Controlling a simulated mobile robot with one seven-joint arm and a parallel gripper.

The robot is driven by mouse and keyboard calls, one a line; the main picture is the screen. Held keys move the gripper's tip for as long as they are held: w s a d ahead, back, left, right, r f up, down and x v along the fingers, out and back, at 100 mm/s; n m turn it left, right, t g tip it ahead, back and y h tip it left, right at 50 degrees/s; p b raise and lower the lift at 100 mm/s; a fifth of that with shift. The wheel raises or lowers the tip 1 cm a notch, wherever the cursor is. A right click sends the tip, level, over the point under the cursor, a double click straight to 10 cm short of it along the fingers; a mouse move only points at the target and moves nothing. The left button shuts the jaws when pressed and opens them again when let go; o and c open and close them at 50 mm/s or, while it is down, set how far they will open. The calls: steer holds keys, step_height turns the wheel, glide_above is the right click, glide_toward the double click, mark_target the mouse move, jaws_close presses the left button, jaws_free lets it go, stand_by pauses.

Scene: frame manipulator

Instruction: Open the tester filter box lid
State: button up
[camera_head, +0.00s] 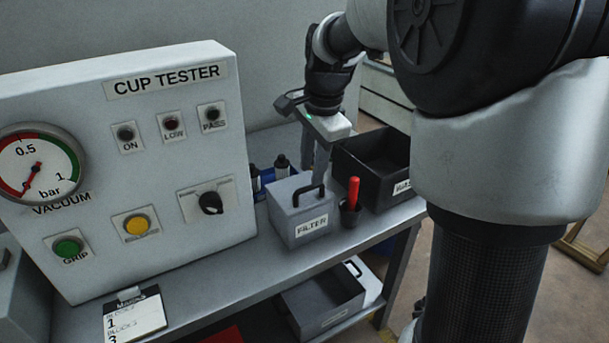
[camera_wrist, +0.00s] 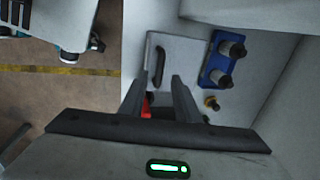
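The grey filter box (camera_head: 303,228), labelled FILTER, stands on the bench right of the cup tester. Its lid (camera_head: 284,191) is shut, with a black bar handle (camera_head: 310,193) on top. In the wrist view the light lid (camera_wrist: 190,55) and dark handle (camera_wrist: 157,60) lie just beyond my fingertips. My gripper (camera_head: 320,172) is open and empty, pointing down over the box area. In the wrist view the handle lines up roughly between the two fingertips (camera_wrist: 160,77). I cannot tell the exact height gap; no contact is visible.
A cup with a red-handled tool (camera_head: 352,195) stands right beside the box, and a black bin (camera_head: 375,162) lies behind it. A blue holder with dark-capped bottles (camera_wrist: 222,60) is close to the box. The cup tester panel (camera_head: 150,90) stands at left.

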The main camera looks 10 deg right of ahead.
mark_target(309, 186)
steer(key=shift+w+a+f, duration=0.1)
steer(key=shift+w+f, duration=0.1)
steer(key=shift+f, duration=0.8)
steer(key=shift+w+f, duration=0.2)
steer(key=shift+f, duration=0.75)
jaws_close()
